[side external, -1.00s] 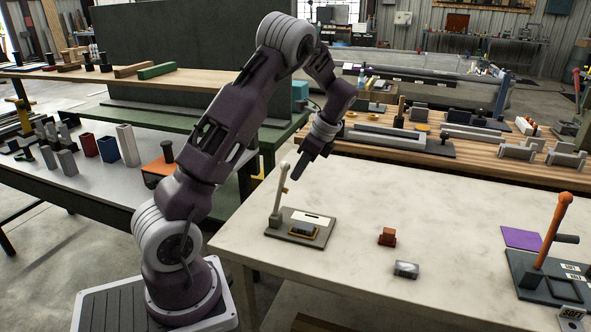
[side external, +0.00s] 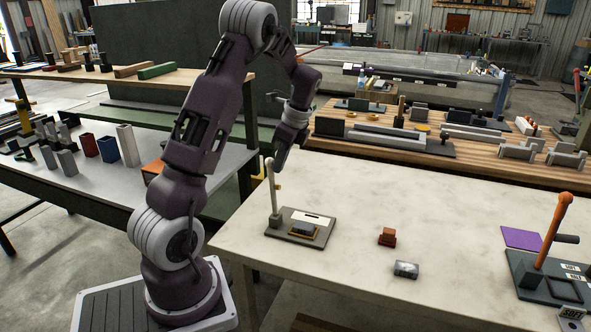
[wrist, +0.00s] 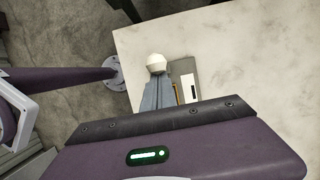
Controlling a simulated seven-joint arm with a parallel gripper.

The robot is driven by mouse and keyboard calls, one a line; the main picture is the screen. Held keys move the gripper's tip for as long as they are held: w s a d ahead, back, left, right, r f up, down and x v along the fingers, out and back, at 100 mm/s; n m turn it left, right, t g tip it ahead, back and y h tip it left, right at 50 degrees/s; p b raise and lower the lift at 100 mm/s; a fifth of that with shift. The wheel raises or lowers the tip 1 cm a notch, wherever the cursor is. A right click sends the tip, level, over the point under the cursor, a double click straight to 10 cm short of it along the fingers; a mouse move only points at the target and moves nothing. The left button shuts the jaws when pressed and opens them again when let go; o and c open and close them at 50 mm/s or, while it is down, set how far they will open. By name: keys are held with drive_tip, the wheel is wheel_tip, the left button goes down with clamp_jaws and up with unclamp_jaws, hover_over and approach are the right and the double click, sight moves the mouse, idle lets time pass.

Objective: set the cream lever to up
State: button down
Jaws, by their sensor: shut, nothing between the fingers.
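The cream lever (side external: 272,192) stands nearly upright at the left end of a grey base plate (side external: 312,222) on the pale table. Its round knob (wrist: 156,62) shows from above in the wrist view. The plate carries a white label and a dark block with an orange rim. My gripper (side external: 279,167) is shut and empty, pointing down beside the top of the lever, just to its right in the side view. I cannot tell whether it touches the lever. In the wrist view the grey fingers (wrist: 160,93) lie just below the knob.
A red-brown block (side external: 387,237) and a small grey block (side external: 406,269) sit on the pale table (side external: 440,215). An orange lever (side external: 553,230) on a dark base and a purple square (side external: 522,237) are at the right.

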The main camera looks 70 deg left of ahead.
drive_tip(key=w+d+f+v, duration=0.1)
drive_tip(key=w+d+v, duration=0.1)
drive_tip(key=v, duration=1)
drive_tip(key=s+d+r+n+t, duration=0.2)
drive_tip(key=d+r, duration=0.2)
drive_tip(key=d, duration=0.3)
drive_tip(key=s+d+r+n+t+h, duration=0.1)
drive_tip(key=s+d+t, duration=0.15)
drive_tip(key=d, duration=0.35)
drive_tip(key=s+d+r+n+t, duration=0.1)
drive_tip(key=s+d+r+n, duration=0.15)
drive_tip(key=d, duration=0.35)
drive_tip(key=s+d+f+n+t+h, duration=0.1)
drive_tip(key=s+d+f, duration=0.4)
drive_tip(key=s+d, duration=0.5)
drive_tip(key=shift+s+n+t+h, duration=0.3)
drive_tip(key=shift+s+n+t, duration=0.55)
drive_tip(key=shift+s+n, duration=0.35)
drive_tip(key=shift+w+a+f, duration=0.1)
